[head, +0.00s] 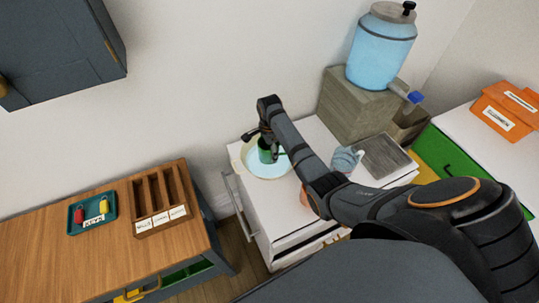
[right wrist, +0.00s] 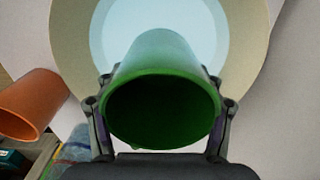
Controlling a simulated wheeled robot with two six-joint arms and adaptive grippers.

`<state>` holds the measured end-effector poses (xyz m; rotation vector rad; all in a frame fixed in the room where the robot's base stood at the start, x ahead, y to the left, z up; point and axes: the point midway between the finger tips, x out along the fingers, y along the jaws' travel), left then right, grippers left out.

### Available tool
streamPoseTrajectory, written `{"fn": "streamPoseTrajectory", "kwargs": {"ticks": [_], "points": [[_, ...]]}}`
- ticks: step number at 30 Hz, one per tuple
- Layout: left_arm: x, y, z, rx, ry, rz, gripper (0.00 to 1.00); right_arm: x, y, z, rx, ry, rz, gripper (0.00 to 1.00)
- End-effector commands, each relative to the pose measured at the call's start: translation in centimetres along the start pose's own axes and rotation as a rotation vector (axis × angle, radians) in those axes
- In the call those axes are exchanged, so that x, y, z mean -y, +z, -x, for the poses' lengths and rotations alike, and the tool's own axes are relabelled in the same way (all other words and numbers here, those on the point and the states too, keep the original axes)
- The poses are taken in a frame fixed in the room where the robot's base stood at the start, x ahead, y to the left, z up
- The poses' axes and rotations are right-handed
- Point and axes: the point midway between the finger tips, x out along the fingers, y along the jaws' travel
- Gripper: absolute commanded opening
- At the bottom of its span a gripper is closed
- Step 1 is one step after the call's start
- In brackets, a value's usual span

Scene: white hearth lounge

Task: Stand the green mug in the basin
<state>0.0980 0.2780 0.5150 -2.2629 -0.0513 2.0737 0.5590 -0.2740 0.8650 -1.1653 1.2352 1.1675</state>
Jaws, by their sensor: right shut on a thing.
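The green mug (head: 265,154) is held by my right gripper (head: 266,141) over the round, cream-rimmed basin (head: 240,157). In the right wrist view the green mug (right wrist: 160,65) sits between the two fingers, its open mouth facing the camera. The basin's wide rim (right wrist: 245,45) and pale blue inside show behind it. I cannot tell whether the mug's base touches the basin floor. My right gripper is shut on the mug. My left gripper is not in view.
An orange cup (right wrist: 30,105) stands beside the basin, mostly behind my arm in the head view. A wooden cabinet (head: 100,260) is left.

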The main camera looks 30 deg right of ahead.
Motion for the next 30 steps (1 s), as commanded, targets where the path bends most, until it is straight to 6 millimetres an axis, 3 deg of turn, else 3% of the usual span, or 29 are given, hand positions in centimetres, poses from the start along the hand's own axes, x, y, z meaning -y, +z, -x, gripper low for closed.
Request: {"fn": "streamPoseTrajectory", "kwargs": {"ticks": [5,16,17,21,30], "points": [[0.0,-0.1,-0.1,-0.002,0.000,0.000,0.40,-0.1,0.0,-2.7,0.000,0.001,0.001,0.08],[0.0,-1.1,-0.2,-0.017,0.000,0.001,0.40,-0.1,0.0,-3.2,0.000,0.000,0.001,0.08],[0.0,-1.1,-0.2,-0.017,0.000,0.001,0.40,-0.1,0.0,-3.2,0.000,0.001,0.001,0.72],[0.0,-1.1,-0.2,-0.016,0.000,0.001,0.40,-0.1,0.0,-3.2,0.000,0.001,0.001,0.91],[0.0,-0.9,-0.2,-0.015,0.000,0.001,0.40,-0.1,0.0,-3.1,0.000,0.001,0.001,0.91]]}}
